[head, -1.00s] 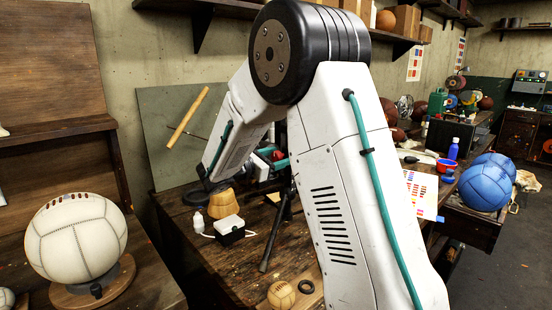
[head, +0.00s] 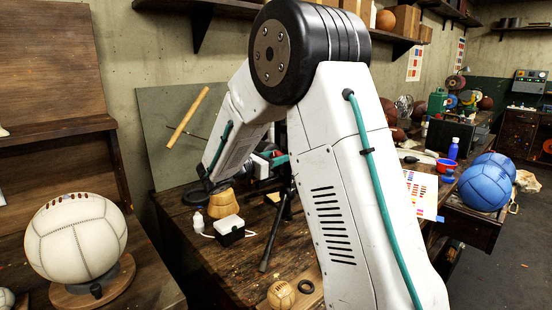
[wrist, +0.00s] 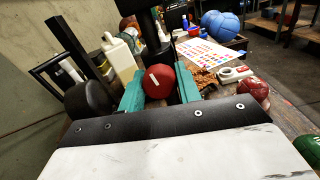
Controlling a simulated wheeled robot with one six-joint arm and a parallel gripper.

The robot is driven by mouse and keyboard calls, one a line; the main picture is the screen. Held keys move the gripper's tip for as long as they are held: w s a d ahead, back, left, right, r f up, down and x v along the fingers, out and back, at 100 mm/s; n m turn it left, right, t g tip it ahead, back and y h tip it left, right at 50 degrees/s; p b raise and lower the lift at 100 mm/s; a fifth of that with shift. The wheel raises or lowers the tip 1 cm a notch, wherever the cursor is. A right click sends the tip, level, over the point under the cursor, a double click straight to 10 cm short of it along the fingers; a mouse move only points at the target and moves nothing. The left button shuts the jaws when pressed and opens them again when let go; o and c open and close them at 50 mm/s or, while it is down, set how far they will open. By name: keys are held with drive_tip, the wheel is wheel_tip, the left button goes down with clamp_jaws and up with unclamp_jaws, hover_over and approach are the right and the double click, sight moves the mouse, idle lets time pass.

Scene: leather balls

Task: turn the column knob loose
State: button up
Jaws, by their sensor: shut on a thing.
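The column knob (wrist: 159,82) is a red round knob with a white line mark, seen in the middle of the wrist view. It sits in front of a dark upright column (wrist: 146,22). My gripper (wrist: 160,90) has its two teal fingers on either side of the knob, shut on it. In the head view my gripper (head: 279,160) shows only partly behind my own arm, at the back of the bench. The knob's far side and its stem are hidden.
A cream jug (wrist: 120,58) and a dark round thing (wrist: 88,100) stand left of the fingers. A red ball (wrist: 254,88) and a colour chart (wrist: 209,52) lie to the right. In the head view a white-lidded black box (head: 229,229) and a small tan ball (head: 281,295) are on the bench.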

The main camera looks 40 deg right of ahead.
drive_tip(key=n, duration=0.4)
drive_tip(key=shift+n, duration=0.3)
drive_tip(key=n, duration=0.4)
drive_tip(key=shift+n, duration=0.3)
drive_tip(key=n, duration=0.4)
drive_tip(key=shift+n, duration=2.3)
drive_tip(key=o, duration=1)
drive_tip(key=shift+c, duration=0.2)
drive_tip(key=shift+a, duration=0.1)
